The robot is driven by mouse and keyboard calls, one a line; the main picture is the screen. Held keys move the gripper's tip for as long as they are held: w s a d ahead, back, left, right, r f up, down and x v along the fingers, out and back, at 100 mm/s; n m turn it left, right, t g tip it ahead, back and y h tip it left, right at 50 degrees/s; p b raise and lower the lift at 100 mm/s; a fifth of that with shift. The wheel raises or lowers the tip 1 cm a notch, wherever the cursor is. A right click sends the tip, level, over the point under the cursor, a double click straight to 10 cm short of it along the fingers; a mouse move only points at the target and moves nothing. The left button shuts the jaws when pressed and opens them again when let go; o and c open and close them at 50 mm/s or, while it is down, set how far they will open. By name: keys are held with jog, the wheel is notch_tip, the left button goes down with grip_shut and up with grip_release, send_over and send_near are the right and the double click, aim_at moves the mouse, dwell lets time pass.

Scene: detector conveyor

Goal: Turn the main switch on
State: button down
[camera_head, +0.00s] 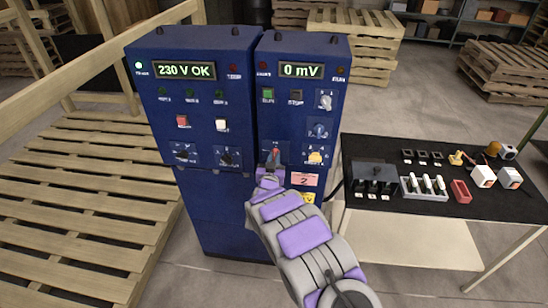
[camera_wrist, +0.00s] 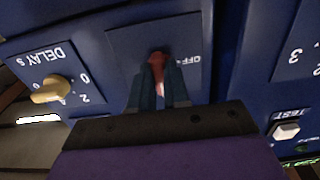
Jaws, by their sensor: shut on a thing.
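The main switch's red handle (camera_wrist: 158,76) sits on a dark plate (camera_wrist: 122,47) low on the right-hand blue cabinet (camera_head: 298,117). An OFF label shows beside it in the wrist view. In the head view the red handle (camera_head: 275,152) shows just above my gripper (camera_head: 269,166). In the wrist view my gripper (camera_wrist: 160,92) has its two dark fingers on either side of the handle, shut on it. The fingers and the angle partly hide the handle, so its exact turn is hard to tell.
A yellow delay knob (camera_wrist: 50,89) and a white test button (camera_wrist: 286,131) flank the switch. The left cabinet's display (camera_head: 185,71) reads 230 V OK; the right one (camera_head: 301,70) reads 0 mV. A black-topped table (camera_head: 420,213) with small parts stands right; pallets (camera_head: 85,205) lie left.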

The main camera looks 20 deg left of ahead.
jog(key=c, duration=1.4)
grip_release()
jog(key=o, duration=0.3)
jog(key=shift+d+r, duration=0.1)
jog(key=shift+d, duration=0.05)
jog(key=shift+a, duration=0.2)
jog(key=p+v, duration=0.2)
jog(key=v, duration=1.5)
jog(key=shift+d, duration=0.45)
jog(key=shift+a+f, duration=0.2)
